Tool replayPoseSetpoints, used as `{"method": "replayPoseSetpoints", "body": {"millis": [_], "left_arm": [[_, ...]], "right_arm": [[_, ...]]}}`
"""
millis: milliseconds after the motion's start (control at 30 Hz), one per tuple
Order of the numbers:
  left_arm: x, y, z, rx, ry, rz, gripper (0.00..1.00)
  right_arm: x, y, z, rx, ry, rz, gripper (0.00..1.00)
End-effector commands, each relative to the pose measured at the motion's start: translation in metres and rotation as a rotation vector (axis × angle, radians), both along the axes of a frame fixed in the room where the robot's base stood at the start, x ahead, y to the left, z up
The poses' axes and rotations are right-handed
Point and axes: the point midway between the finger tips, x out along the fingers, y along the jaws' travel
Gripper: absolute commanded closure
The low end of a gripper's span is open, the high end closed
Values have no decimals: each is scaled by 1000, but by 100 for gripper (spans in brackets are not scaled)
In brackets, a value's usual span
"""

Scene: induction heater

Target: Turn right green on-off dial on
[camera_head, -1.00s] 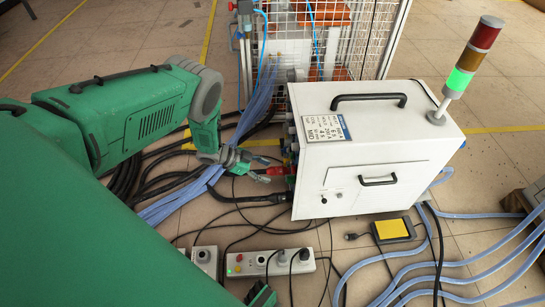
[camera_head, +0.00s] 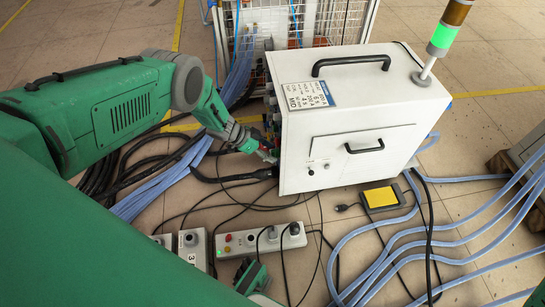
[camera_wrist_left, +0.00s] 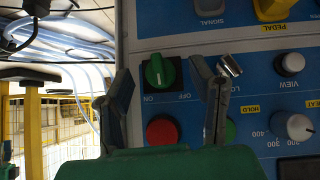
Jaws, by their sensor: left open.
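The green on-off dial (camera_wrist_left: 160,71) sits on a black square plate on the blue control panel, seen upside down in the left wrist view. Its handle points roughly up and down in that picture, with ON printed below left and OFF below right. My left gripper (camera_wrist_left: 161,72) is open, one finger on each side of the dial and apart from it in the picture; contact cannot be told. In the head view my left gripper (camera_head: 266,152) is at the left side of the white cabinet (camera_head: 345,130), whose panel face is mostly hidden.
Near the dial are a red button (camera_wrist_left: 161,130), a metal key switch (camera_wrist_left: 230,66) and a grey knob (camera_wrist_left: 292,126). Cables crowd the floor left of the cabinet. A wire cage (camera_head: 300,20) stands behind.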

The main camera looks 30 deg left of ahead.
Motion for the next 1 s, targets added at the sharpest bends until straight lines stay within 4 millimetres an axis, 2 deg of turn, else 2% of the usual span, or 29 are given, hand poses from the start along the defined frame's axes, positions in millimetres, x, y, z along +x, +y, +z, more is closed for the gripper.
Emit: {"method": "replayPoseSetpoints", "body": {"millis": [100,467,567,600,633,1000], "left_arm": [[4,-7,-9,0,-1,-1,51],[7,-10,-10,0,-1,1,51],[6,-9,-11,0,-1,1,82],[7,-9,-11,0,-1,1,96],[7,-9,-11,0,-1,1,99],[6,-9,-9,26,-31,3,99]], "right_arm": [[0,0,-8,0,0,0,68],[0,0,-8,0,-1,0,68],[0,0,-8,0,-1,0,68],[0,0,-8,0,-1,0,68],[0,0,-8,0,-1,0,68],[0,0,-1,0,-1,0,68]]}}
